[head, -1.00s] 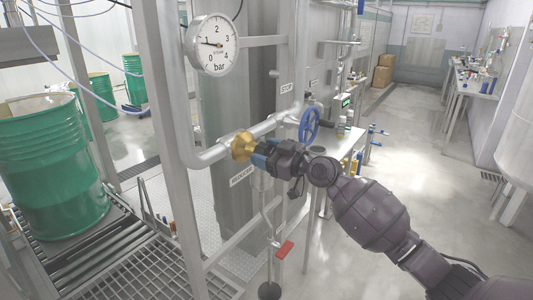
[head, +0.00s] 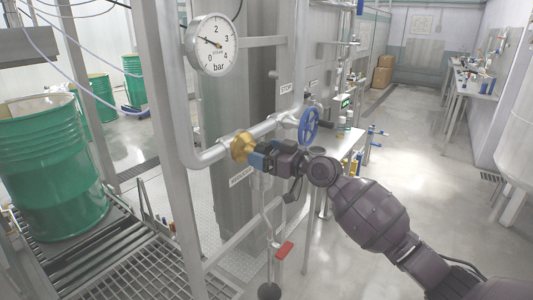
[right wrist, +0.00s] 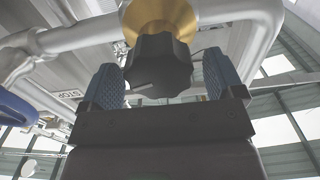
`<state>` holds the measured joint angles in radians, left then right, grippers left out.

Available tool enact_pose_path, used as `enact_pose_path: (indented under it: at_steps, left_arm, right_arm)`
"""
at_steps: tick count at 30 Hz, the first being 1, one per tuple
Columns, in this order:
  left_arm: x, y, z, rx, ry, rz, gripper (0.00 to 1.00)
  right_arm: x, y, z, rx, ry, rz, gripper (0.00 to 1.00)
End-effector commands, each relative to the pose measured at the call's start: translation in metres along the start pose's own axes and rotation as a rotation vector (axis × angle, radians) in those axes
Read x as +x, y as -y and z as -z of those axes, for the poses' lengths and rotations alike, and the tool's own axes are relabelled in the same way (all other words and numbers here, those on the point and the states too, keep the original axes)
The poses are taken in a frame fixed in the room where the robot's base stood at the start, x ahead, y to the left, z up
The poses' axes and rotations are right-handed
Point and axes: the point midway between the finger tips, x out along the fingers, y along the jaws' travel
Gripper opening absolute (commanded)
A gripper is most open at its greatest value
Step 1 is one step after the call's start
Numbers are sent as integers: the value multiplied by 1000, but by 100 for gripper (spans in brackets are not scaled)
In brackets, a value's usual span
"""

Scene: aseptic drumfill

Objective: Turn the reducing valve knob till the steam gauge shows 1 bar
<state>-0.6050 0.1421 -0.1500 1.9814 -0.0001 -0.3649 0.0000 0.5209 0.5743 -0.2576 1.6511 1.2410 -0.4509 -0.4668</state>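The steam gauge (head: 212,46) is a round white dial at the upper left of the head view. Its needle points left and slightly up, near the 1 mark or a little above it; the exact reading is hard to tell. The reducing valve has a brass body (head: 241,147) on the pipe and a black lobed knob (right wrist: 158,66). My right gripper (right wrist: 165,78) has its blue-padded fingers on either side of the knob. A gap shows between knob and right-hand finger, so it looks open around the knob. In the head view the gripper hides the knob. My left gripper is out of view.
A blue handwheel (head: 308,126) stands on the pipework just right of my right gripper. A steel post (head: 165,130) and pipes stand left of the valve. A red-handled lever (head: 284,250) hangs below. Green drums (head: 48,165) stand at left.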

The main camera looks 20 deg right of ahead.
Motion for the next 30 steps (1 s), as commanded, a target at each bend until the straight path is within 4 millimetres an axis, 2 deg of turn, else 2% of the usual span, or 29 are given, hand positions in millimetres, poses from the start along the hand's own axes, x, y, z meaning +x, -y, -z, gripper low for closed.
enact_pose_path:
  at_steps: [6,10,24,30]
  left_arm:
    - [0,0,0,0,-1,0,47]
    - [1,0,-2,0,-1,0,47]
    - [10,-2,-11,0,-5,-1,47]
    - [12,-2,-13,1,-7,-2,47]
  right_arm:
    - [-1,0,0,-1,0,0,87]
    - [-10,-1,-1,-2,0,-1,87]
    - [-89,0,-2,-1,2,-1,87]
    - [-105,0,-1,0,0,0,87]
